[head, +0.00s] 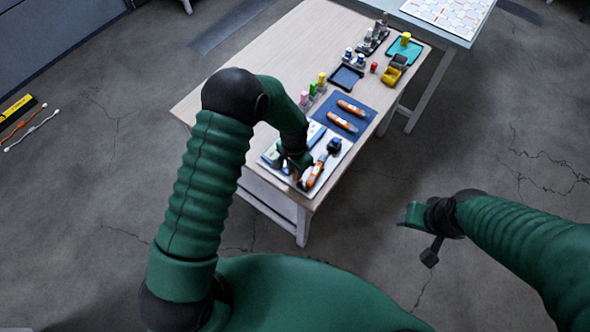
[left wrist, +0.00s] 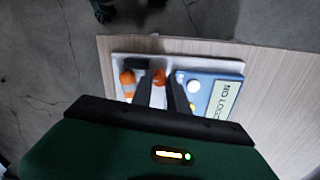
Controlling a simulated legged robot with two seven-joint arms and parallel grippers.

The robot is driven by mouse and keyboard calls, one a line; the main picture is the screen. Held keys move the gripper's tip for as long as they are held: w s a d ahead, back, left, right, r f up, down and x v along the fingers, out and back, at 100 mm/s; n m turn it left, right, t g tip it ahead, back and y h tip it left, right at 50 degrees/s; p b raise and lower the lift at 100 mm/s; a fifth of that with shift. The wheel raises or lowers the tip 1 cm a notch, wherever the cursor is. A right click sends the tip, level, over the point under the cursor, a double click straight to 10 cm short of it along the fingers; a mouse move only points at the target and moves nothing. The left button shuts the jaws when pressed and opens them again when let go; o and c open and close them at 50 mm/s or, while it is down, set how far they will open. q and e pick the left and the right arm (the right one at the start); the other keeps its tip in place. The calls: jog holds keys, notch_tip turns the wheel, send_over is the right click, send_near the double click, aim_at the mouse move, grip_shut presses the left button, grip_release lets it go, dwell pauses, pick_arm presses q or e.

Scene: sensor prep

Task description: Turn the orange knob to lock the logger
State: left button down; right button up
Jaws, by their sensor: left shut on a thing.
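The logger (left wrist: 213,94) is a blue box with a pale display, lying on a white tray (left wrist: 205,64) in the left wrist view. The display shows dark letters, partly readable as "NO LO...". The orange knob (left wrist: 159,77) shows between the fingers of my left gripper (left wrist: 157,92), which is shut on it. In the head view my left gripper (head: 294,174) is low over the tray, and its wrist hides the knob and much of the logger. My right gripper (head: 418,220) hangs in free air right of the table; its jaw opening is unclear.
An orange and white sensor (left wrist: 127,82) lies on the tray beside the gripper. Two more orange sensors (head: 342,121) lie on a blue mat (head: 366,127). Small coloured bottles (head: 313,89), dark trays (head: 345,78) and a yellow holder (head: 393,74) stand farther back on the table (head: 245,70).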

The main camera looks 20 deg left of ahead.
pick_arm(q)
jog(key=shift+w+r, duration=0.15)
jog(key=shift+w, duration=0.15)
jog(key=c, duration=1.4)
grip_release()
jog(key=shift+c, duration=0.2)
jog(key=shift+o, duration=0.7)
jog(key=shift+s, duration=0.1)
notch_tip(320, 180, up, 16)
jog(key=shift+a+r+b, duration=0.15)
jog(key=shift+r+b, duration=0.1)
jog(key=shift+b, duration=0.05)
jog(key=s+a+r+n+t, duration=0.1)
jog(key=s+a+n, duration=0.1)
jog(key=s, duration=0.5)
jog(key=s+a+n+t, duration=0.1)
jog(key=s+a+n, duration=0.2)
jog(key=s, duration=0.5)
jog(key=shift+a+r+n+t, duration=0.3)
jog(key=shift+r+n+t, duration=0.1)
jog(key=shift+n, duration=0.1)
